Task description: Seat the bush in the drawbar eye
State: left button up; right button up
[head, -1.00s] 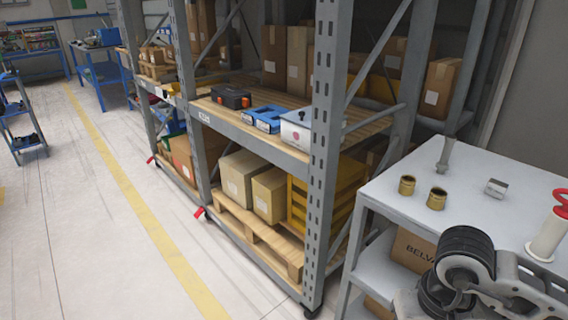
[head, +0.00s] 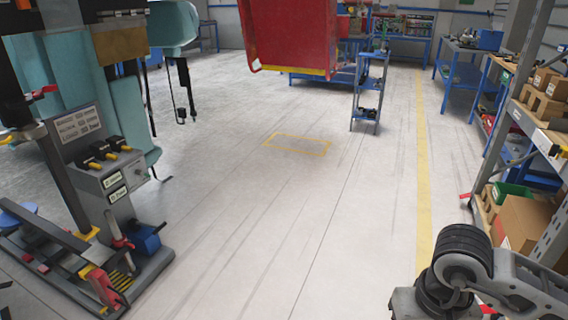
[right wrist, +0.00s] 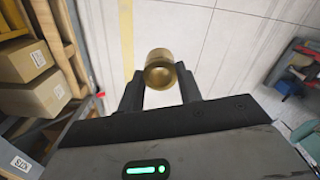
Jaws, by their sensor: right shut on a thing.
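A brass bush (right wrist: 158,66) with a rounded, collared shape shows in the right wrist view. My right gripper (right wrist: 160,85) is shut on it, with one dark finger on each side, and holds it over the pale floor. In the head view only my right arm shows at the bottom right; its gripper and the bush are out of that picture. My left gripper is in neither view. I cannot make out the drawbar eye in either view.
A red body (head: 292,35) hangs into the top middle. A blue trolley (head: 369,95) stands behind. A storage rack (head: 552,145) lines the right. The middle floor (head: 290,215) is clear.

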aim_at(34, 134)
jog(key=u, duration=0.85)
jog(key=i, duration=1.8)
jog(key=u, duration=1.25)
